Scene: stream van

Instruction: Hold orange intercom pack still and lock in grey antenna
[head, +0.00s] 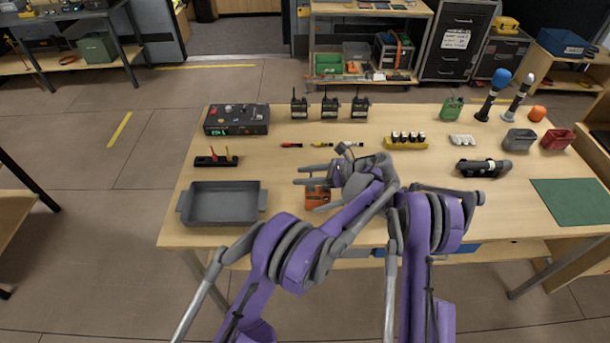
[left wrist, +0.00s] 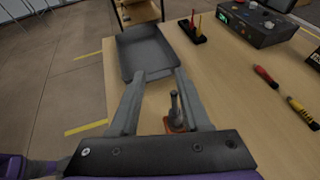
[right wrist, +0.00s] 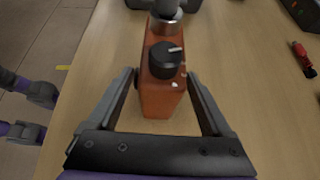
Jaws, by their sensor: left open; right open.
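The orange intercom pack (head: 317,196) is on the table right of the grey tray, partly covered by my arms. In the right wrist view the pack (right wrist: 160,98) has a black knob on top and lies between the open fingers of my right gripper (right wrist: 160,78); I cannot tell whether they touch it. A grey antenna (left wrist: 175,106) stands upright at the pack, near the right finger of my left gripper (left wrist: 160,74). Its silver lower part (right wrist: 165,26) shows in the right wrist view. I cannot tell whether it is locked. My left gripper (head: 298,175) is open and empty above the pack.
The grey tray (head: 222,207) lies left of the pack. A small rack (head: 215,160), a control box (head: 236,120), radios (head: 330,106) and small screwdriver-like tools (head: 322,144) stand or lie behind. A yellow rack (head: 407,141) and a green mat (head: 574,202) are to the right.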

